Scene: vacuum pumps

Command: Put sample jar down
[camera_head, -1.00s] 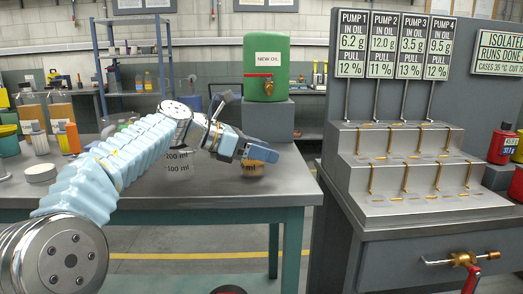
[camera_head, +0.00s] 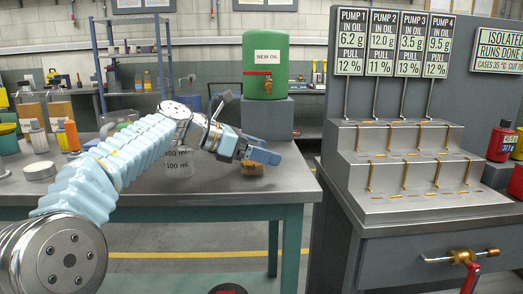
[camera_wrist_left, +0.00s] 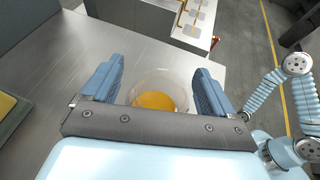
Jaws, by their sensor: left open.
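The sample jar, a clear round vessel with amber oil in it, shows in the left wrist view (camera_wrist_left: 157,98) between the two blue fingers of my left gripper (camera_wrist_left: 158,80). Gaps show between the fingers and the jar. In the head view my left gripper (camera_head: 262,155) is low over the grey bench, and a small amber part of the jar (camera_head: 251,169) shows under the fingers. The jar appears to stand upright on the bench; its base is partly hidden. My right gripper is not in view.
A marked clear beaker (camera_head: 178,162) stands behind my left arm. A green NEW OIL drum (camera_head: 266,55) sits on a grey block behind the jar. The grey bench (camera_head: 215,184) is clear in front. The pump stand (camera_head: 408,170) is to the right, past a gap.

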